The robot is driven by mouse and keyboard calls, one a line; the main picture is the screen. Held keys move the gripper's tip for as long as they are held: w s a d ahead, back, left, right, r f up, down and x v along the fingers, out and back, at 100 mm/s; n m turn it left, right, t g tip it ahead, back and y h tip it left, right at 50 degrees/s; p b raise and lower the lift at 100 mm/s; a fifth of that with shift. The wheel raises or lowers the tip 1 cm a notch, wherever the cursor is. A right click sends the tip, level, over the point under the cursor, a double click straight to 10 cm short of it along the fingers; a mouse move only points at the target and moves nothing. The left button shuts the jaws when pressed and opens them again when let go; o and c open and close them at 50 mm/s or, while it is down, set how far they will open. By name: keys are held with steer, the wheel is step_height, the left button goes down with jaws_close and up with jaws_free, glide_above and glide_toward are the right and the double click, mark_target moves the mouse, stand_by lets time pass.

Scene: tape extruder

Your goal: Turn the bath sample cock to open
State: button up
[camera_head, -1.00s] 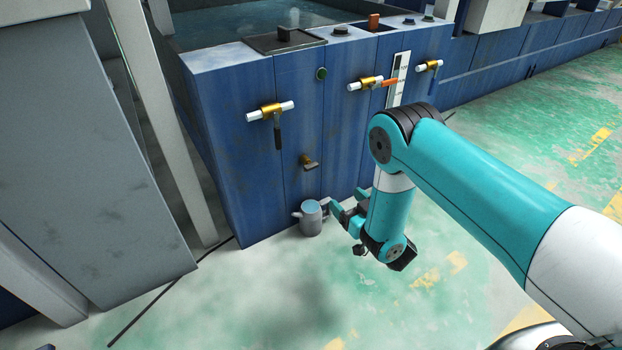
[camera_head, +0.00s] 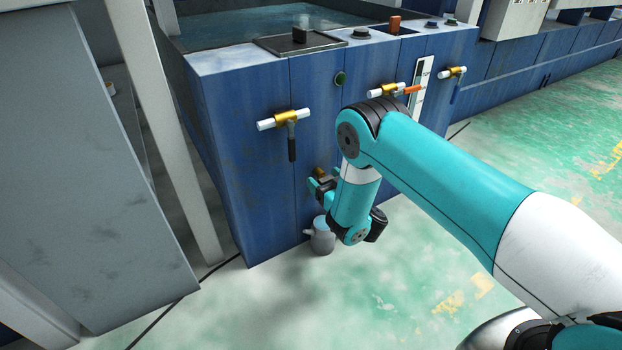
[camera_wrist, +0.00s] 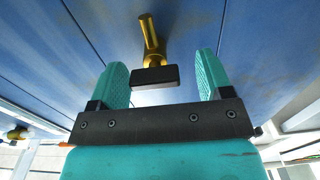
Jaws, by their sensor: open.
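The bath sample cock is a small brass tap (camera_head: 320,172) low on the blue tank front, partly hidden by my gripper (camera_head: 321,188) in the head view. In the wrist view its brass body (camera_wrist: 151,36) stands out from the blue panel and ends in a black handle (camera_wrist: 155,76). My gripper (camera_wrist: 162,68) is open, with one teal finger on each side of the black handle. Gaps show between the handle and both fingers, so I see no contact.
A grey jug (camera_head: 321,238) stands on the floor just below my gripper. A brass valve with a hanging black lever (camera_head: 291,145) is up and to the left. A valve with an orange lever (camera_head: 412,89) is up and to the right. The blue tank front (camera_head: 240,170) is close.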

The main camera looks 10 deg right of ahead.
steer(key=shift+w+d, duration=0.1)
steer(key=shift+w, duration=0.1)
steer(key=shift+d, duration=0.1)
steer(key=shift+c, duration=0.4)
steer(key=c, duration=0.8)
steer(key=shift+c, duration=0.2)
